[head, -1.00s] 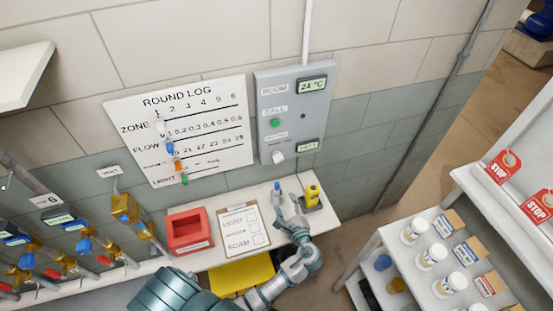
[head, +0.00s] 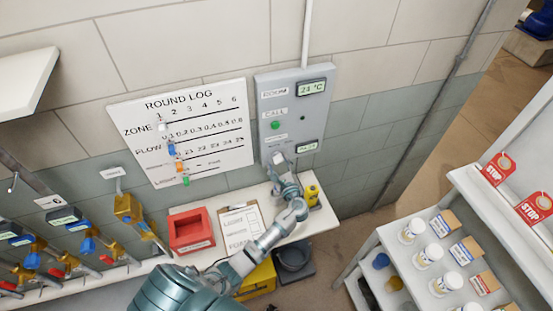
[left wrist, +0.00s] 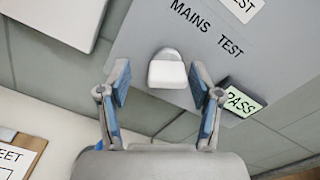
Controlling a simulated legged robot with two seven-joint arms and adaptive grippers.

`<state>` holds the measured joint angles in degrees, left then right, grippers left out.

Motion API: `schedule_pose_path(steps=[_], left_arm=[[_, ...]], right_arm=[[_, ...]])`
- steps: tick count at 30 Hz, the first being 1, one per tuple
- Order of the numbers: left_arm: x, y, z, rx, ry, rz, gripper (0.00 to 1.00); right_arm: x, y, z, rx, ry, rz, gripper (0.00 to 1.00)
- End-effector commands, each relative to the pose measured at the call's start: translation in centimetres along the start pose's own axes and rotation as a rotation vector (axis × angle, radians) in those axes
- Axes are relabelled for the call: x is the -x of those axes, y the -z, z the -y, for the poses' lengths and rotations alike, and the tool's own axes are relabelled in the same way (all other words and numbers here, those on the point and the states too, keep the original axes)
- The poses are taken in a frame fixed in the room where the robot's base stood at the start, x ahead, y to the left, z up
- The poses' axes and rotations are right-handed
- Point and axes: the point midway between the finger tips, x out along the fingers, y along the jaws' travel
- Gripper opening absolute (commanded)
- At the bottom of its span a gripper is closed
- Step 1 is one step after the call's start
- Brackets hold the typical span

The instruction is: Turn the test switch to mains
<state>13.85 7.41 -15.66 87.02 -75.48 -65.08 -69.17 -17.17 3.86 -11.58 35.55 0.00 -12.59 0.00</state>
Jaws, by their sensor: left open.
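The test switch is a white knob (left wrist: 167,70) low on the grey wall panel (head: 289,75). A small display (left wrist: 240,102) reading PASS glows on the right. My left gripper (head: 281,165) is just in front of the knob in the head view. In the left wrist view its open blue-padded fingers (left wrist: 160,82) stand on either side of the knob, with gaps visible. I cannot tell which label the knob points to. My right gripper is not in view.
Under the panel, a shelf holds a red bin (head: 191,230), a clipboard (head: 239,222) and a yellow device (head: 312,195). A round log board (head: 180,128) hangs left of the panel. Valves line the left; a rack with jars (head: 430,255) stands right.

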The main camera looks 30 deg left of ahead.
Motion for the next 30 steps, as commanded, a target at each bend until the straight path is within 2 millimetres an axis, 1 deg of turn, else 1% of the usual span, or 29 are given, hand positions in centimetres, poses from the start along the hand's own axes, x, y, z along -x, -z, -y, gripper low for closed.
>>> schedule_pose_path(steps=[1,5,14,15,17,18,20,21,30], left_arm=[[-0.5,0.0,0.1,-0.002,0.0,0.001,0.65],[-1.2,0.0,0.3,-0.002,0.001,0.001,0.65],[-1.7,0.1,-0.1,0.002,-0.001,-0.002,0.65],[-1.7,0.1,-0.1,0.002,-0.001,-0.002,0.55],[-1.8,0.0,-0.2,0.003,-0.002,-0.003,0.4],[-1.9,0.0,-0.2,0.003,-0.002,-0.003,0.3],[-1.9,0.0,-0.2,0.003,-0.002,-0.003,0.15],[-1.9,0.0,-0.2,0.003,-0.002,-0.003,0.05],[-1.9,-0.1,-0.1,0.006,-0.003,0.002,0.05]], right_arm=[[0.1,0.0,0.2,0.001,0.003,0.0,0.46],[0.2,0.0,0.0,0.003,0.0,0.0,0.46],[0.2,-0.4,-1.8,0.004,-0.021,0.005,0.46],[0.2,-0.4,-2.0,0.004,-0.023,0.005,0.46],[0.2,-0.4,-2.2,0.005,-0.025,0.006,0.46],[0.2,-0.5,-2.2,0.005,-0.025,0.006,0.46],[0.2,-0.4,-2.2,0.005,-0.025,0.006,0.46],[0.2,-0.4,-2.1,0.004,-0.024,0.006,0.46],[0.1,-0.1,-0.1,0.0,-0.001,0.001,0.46]])
